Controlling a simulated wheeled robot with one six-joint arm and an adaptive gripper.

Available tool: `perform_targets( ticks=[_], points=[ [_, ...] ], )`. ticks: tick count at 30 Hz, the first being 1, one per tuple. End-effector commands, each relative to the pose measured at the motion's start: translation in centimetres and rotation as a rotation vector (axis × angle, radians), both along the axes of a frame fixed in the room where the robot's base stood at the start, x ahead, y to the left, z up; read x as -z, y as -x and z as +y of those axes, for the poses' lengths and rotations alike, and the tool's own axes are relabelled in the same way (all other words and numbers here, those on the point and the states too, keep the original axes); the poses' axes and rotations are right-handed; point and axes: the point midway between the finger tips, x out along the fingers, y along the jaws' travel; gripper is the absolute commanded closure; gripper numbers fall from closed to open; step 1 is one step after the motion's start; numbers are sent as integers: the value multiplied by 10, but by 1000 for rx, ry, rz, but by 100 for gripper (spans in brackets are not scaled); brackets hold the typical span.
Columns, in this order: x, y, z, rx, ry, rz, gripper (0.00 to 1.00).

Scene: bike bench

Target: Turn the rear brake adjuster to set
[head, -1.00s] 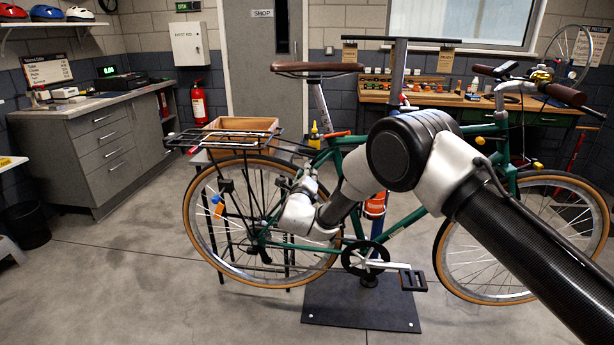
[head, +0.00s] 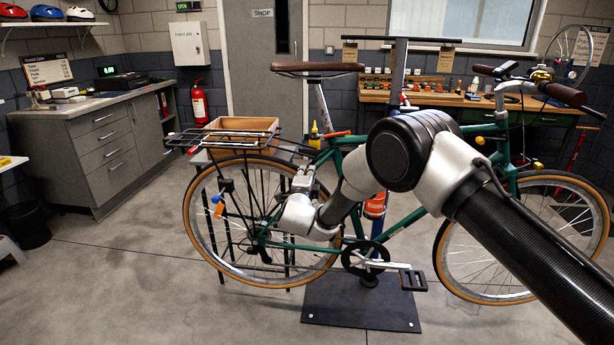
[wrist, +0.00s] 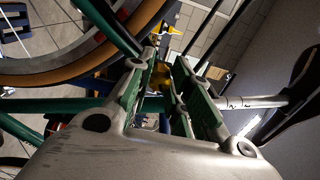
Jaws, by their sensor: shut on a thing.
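The green bicycle (head: 405,222) stands side-on in the repair stand. My gripper (head: 303,180) is at its rear, near the frame tubes behind the seat tube, and my wrist partly hides that area in the head view. In the wrist view my gripper (wrist: 172,85) has its two fingers close together around a small yellow part (wrist: 160,76), which appears to be the rear brake adjuster. The fingers cover most of it, and how far it is turned cannot be seen. Green tubes (wrist: 60,105) of the frame run close beside the fingers.
The rear tyre (wrist: 75,68) is close to the fingers in the wrist view. A rear rack (head: 225,140) sits above the wheel, with a wooden box (head: 243,125) behind it. An orange and blue tag (head: 217,205) hangs at the rear wheel.

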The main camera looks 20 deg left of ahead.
Motion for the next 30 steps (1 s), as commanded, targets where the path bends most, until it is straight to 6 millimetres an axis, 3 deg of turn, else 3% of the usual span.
perform_targets(
  ticks=[17,18,21,30],
  points=[
    [1,1,1,-3,37,-7,100],
    [1,1,1,-3,37,-7,79],
    [1,1,1,-3,37,-7,60],
    [0,1,0,-1,36,-8,57]
  ],
)
